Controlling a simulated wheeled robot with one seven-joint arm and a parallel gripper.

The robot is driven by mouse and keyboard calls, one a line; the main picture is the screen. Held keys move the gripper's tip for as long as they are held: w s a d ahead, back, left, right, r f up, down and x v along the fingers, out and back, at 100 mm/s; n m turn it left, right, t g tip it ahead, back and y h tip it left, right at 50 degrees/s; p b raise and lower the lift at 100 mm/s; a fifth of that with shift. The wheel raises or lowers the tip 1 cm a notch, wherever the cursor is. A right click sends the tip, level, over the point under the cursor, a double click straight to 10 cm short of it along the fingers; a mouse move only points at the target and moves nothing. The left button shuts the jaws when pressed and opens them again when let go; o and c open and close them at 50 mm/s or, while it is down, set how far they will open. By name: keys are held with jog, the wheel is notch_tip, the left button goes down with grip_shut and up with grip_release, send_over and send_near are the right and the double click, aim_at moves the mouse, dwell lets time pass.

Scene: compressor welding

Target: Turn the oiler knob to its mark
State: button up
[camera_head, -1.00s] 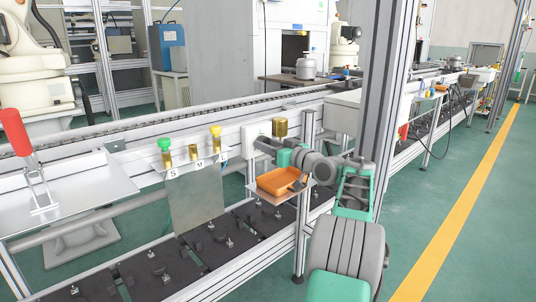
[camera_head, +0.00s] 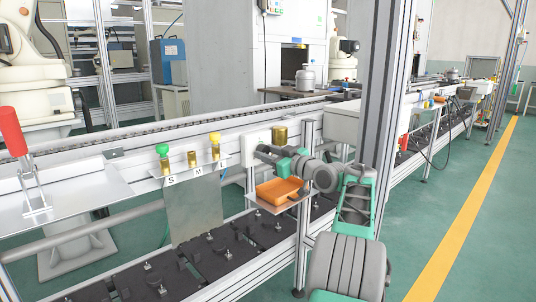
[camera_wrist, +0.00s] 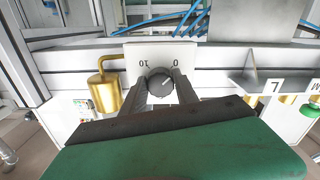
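In the wrist view, the oiler knob (camera_wrist: 160,82) is a dark round knob on a white panel (camera_wrist: 133,50). The panel bears the figures 10 and 0, seen upside down. A light pointer line on the knob slants to the upper right, toward the 0 side. My gripper (camera_wrist: 161,84) has one dark finger at each side of the knob, and both appear to press on it. In the head view, my gripper (camera_head: 260,152) reaches the white panel (camera_head: 256,137) on the rail; its fingers hide the knob there.
A brass cup (camera_head: 280,134) is just right of the panel, and an orange tray (camera_head: 278,191) sits below my wrist. Green and yellow-topped oilers stand on a lettered shelf (camera_head: 170,180) at left. An upright post (camera_head: 379,100) stands close at right.

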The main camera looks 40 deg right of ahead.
jog(key=o, duration=0.5)
jog(key=shift+c, duration=0.2)
jog(key=s+p, duration=0.1)
jog(key=s, duration=0.6)
jog(key=shift+s+p, duration=0.35)
jog(key=shift+s, duration=0.05)
jog(key=shift+d, duration=0.1)
